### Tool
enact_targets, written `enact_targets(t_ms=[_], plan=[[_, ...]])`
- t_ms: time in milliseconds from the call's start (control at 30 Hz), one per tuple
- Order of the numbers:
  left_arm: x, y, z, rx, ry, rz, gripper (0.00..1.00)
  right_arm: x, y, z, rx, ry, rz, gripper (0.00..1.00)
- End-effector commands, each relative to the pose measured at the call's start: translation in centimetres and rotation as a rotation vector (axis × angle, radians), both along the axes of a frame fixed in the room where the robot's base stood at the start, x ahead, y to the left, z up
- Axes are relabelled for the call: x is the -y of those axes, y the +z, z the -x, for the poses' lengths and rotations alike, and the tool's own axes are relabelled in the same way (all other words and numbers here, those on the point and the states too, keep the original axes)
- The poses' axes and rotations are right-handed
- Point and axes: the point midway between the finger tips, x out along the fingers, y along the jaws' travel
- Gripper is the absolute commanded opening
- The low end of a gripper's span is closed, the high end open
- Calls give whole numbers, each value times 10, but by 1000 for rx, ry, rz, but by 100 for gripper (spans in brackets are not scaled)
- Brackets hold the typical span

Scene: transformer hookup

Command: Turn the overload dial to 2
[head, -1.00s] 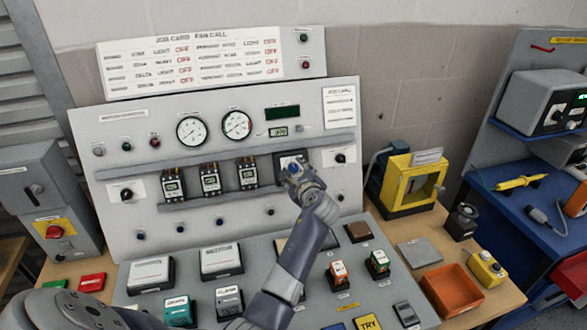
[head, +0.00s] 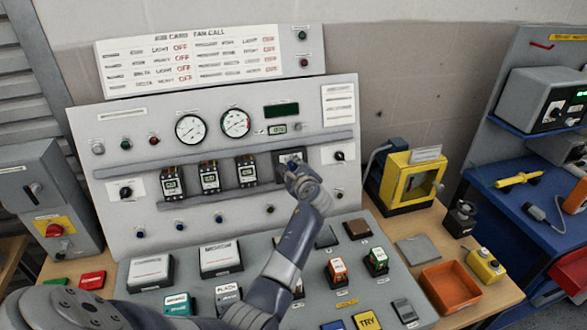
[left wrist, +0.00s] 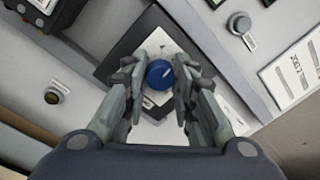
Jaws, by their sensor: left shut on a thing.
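The overload dial is a round blue knob (left wrist: 160,74) with a pale pointer line, in the left wrist view. It sits on a white face plate set in a dark unit (left wrist: 122,50) on the grey panel. My left gripper (left wrist: 160,80) has its fingers on both sides of the knob, shut on it. In the head view my left gripper (head: 294,172) reaches the dark unit (head: 288,157) on the panel's right side and hides the knob. The scale marks around the knob are too small to read. My right gripper is not in view.
Three contactors (head: 209,177) sit left of the dark unit on the same rail. A black selector knob (head: 340,156) is close on its right. A sloping desk (head: 190,258) with several boxes lies below, and a yellow frame (head: 412,180) stands to the right.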

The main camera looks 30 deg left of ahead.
Motion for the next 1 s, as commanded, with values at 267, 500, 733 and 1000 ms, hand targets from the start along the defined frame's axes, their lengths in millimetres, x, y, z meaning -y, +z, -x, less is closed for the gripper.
enact_targets(t_ms=[267,500,733,1000], plan=[[0,-2,0,44,22,38,2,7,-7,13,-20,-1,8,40],[0,-4,0,162,77,138,2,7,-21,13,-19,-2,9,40],[1,-5,0,316,151,269,2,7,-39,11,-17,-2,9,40],[1,-6,0,500,239,427,2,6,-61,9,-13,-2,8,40]])
